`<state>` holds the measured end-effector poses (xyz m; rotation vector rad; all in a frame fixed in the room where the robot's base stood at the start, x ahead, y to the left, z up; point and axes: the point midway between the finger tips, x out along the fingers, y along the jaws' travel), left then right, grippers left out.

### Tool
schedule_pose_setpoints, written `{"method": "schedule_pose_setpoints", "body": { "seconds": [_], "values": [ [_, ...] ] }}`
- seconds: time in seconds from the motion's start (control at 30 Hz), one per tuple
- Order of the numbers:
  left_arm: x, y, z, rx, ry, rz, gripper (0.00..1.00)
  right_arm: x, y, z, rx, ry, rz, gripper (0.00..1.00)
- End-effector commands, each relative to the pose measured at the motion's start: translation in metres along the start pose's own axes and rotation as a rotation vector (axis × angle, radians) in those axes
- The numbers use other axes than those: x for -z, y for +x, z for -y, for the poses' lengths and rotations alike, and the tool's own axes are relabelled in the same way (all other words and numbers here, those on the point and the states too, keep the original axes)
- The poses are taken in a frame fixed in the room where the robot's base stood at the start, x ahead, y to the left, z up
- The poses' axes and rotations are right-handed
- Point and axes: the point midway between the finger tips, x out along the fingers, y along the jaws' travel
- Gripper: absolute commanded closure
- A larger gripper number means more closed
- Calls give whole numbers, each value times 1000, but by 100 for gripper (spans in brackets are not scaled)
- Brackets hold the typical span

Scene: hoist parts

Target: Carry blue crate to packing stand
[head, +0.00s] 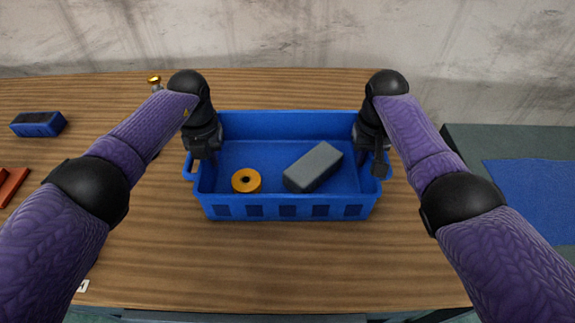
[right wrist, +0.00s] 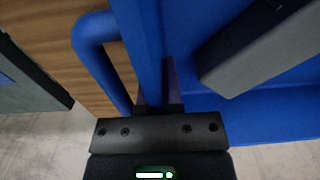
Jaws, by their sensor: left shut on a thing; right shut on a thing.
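The blue crate (head: 290,211) is on or just above the wooden table, in the middle of the head view; I cannot tell if it touches the wood. It holds an orange ring-shaped part (head: 246,181) and a grey block (head: 313,168). My left gripper (head: 203,158) is shut on the crate's left side by its handle. My right gripper (head: 378,165) is shut on the crate's right side. In the right wrist view the fingers (right wrist: 160,95) straddle the blue wall beside the loop handle (right wrist: 88,50), with the grey block (right wrist: 265,50) inside.
The wooden table (head: 280,270) has a small blue box with a dark top (head: 38,124), red parts (head: 10,184) and a brass-coloured piece (head: 154,80) at left. A grey stand with a blue mat (head: 535,185) stands at right, past the table's edge. A wall is behind.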

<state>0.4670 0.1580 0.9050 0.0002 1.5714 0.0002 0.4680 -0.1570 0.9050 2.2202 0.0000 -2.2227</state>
Motion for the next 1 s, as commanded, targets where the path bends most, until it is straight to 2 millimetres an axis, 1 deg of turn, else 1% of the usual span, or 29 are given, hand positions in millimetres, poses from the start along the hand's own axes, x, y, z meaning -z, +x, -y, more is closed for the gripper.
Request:
{"method": "schedule_pose_setpoints", "body": {
  "seconds": [0.27, 0.37, 0.6, 0.7, 1.0],
  "values": [
    [-1, -6, 0, 0, 0, 4, 100, 1, -5, 0, 0, 0, -4, 100],
    [-1, -16, 0, 0, 0, 8, 100, 1, -16, 0, 0, 0, -7, 100],
    [-1, -54, 0, 0, 0, 19, 100, 1, -54, 0, 0, 0, -19, 100],
    [-1, -62, 0, 0, 0, 22, 100, 1, -62, 0, 0, 0, -22, 100],
    [-1, -60, 0, 0, 0, 21, 100, 1, -60, 0, 0, 0, -21, 100]
  ]
}}
